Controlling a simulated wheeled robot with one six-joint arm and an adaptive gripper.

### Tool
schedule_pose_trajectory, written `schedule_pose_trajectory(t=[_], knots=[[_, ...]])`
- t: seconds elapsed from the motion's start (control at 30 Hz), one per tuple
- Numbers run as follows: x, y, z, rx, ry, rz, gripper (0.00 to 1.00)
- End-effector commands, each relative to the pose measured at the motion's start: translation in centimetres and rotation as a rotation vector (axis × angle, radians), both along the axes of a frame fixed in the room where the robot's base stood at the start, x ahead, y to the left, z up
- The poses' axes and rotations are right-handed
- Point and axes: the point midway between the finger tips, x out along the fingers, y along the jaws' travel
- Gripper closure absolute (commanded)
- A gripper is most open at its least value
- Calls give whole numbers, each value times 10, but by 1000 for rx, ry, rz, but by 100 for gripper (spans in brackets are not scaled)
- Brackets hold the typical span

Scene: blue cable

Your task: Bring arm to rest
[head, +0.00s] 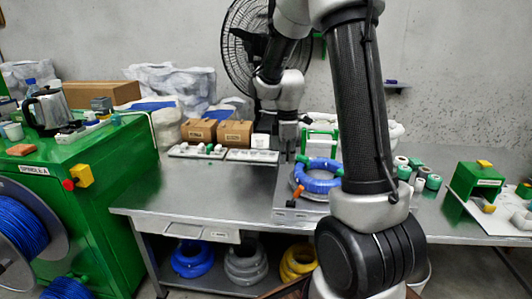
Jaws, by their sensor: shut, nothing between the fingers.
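My gripper (288,155) points straight down above the metal table (240,190), toward its back half. It is shut with nothing visible between its fingers, and it looks small and dark at this distance. My arm comes down from the top of the view and its large dark link crosses the right half. A blue cable coil (318,176) lies on a raised metal plate on the table, just right of and nearer than the gripper. My arm link hides the right edge of the coil. The gripper appears apart from the coil.
A green cabinet (112,165) with a kettle (48,108) stands at the left. Green and white spools (418,175) stand at the right. The table's left front is bare.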

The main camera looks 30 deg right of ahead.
Motion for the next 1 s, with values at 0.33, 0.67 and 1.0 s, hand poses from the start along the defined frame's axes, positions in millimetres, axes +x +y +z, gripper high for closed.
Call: schedule_pose_trajectory(t=[0.33, 0.67, 1.0], knots=[[-3, 0, 0, 4, 7, -136, 100], [-83, 16, 20, 4, 80, -738, 100], [-181, 42, 95, 78, -57, -1153, 100]])
